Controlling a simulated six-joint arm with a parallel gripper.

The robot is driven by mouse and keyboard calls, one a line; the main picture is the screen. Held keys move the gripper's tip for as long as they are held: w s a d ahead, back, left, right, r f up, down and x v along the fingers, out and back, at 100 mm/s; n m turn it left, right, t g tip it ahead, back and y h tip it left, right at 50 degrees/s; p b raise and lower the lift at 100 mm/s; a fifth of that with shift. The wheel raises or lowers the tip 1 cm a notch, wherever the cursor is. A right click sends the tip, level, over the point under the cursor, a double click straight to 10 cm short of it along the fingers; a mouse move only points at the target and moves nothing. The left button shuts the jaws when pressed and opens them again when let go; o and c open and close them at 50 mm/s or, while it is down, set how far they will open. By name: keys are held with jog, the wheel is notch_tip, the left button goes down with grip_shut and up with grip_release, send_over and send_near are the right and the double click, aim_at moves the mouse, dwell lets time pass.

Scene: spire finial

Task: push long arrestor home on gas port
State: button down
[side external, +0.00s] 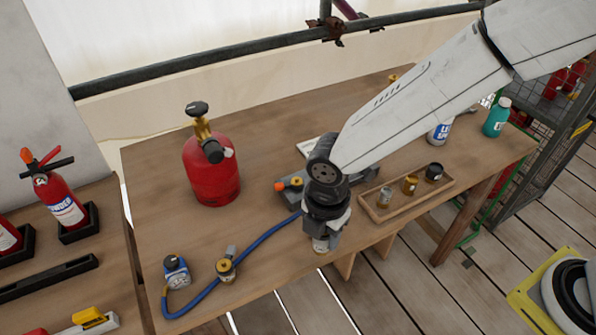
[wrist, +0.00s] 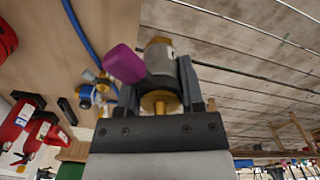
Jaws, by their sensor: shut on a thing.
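My gripper (side external: 322,228) points down over the front part of the wooden table. In the wrist view my gripper (wrist: 158,88) is shut on a grey-and-brass fitting (wrist: 160,102), with its rounded grey part beyond the fingers. A purple piece (wrist: 125,65) sits beside it; I cannot tell whether they are joined. The gripper mostly hides the held fitting in the side view. I cannot tell for certain that it is the long arrestor. A red gas cylinder (side external: 211,178) with a brass valve (side external: 202,127) stands upright at left. Which fitting is the gas port is unclear.
A wooden tray (side external: 372,211) right of my gripper holds a silver, a brass and a dark small fitting. A blue hose (side external: 245,247) runs across the table (side external: 265,130), near a blue-and-white gauge (side external: 176,272) and a brass fitting (side external: 226,268). Bottles (side external: 496,118) stand far right.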

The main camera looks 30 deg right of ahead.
jog(key=shift+s+d+r, duration=0.25)
jog(key=shift+s+d, duration=0.05)
jog(key=shift+s, duration=0.2)
jog(key=shift+s+d+r, duration=0.3)
jog(key=shift+s, duration=0.25)
jog(key=shift+s+d+r, duration=0.25)
jog(key=shift+s+d, duration=0.05)
jog(key=shift+s, duration=0.2)
jog(key=shift+w, duration=0.1)
send_over(297, 178)
jog(key=shift+f, duration=0.3)
jog(key=shift+f, duration=0.2)
jog(key=shift+f, duration=2.65)
jog(key=shift+f, duration=0.65)
dwell(0.8)
